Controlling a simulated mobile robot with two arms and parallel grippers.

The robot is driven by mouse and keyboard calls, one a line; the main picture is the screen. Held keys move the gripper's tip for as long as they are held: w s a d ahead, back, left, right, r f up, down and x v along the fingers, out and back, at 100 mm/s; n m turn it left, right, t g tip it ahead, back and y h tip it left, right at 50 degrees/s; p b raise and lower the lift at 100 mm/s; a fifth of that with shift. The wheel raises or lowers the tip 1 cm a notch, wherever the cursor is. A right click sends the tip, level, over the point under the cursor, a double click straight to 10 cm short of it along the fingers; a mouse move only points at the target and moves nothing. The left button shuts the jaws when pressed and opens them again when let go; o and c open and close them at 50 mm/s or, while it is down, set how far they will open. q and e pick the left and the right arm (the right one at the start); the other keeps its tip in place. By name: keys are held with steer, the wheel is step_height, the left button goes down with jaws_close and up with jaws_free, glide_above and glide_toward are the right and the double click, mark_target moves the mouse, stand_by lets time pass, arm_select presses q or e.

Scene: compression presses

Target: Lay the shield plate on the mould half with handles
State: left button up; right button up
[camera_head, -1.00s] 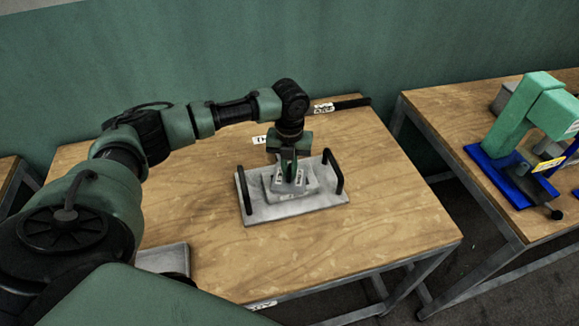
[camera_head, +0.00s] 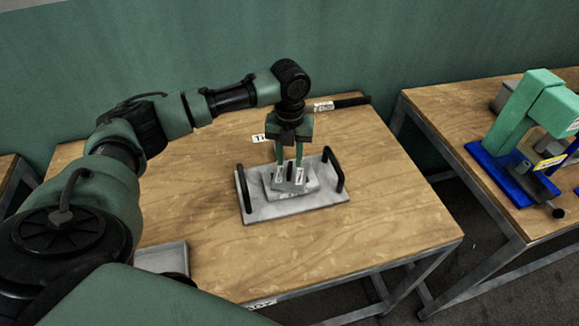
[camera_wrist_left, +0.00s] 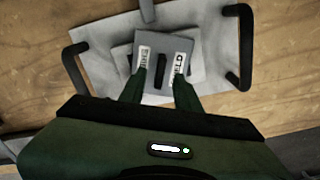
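The mould half with handles (camera_head: 247,213) is a light grey plate with a raised middle block and two black handles, lying on the wooden table. The shield plate (camera_head: 288,187) is a small darker grey plate with two white labels and a dark upright piece in its middle. It lies on the raised block, turned slightly against it in the left wrist view (camera_wrist_left: 152,97). My left gripper (camera_head: 289,164) points down over the shield plate. Its fingers are apart, one on each side of the dark piece, with gaps showing. My right gripper is not in view.
A grey tray (camera_head: 168,256) sits at the table's front left, partly behind my arm. A black bar (camera_head: 351,102) lies at the back edge. A green press (camera_head: 521,120) on a blue base stands on the right table. The wood right of the mould is clear.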

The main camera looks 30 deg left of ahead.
mark_target(289, 167)
arm_select(q)
step_height(289, 167, up, 8)
steer(key=b, duration=0.1)
steer(key=shift+r, duration=0.15)
stand_by(0.5)
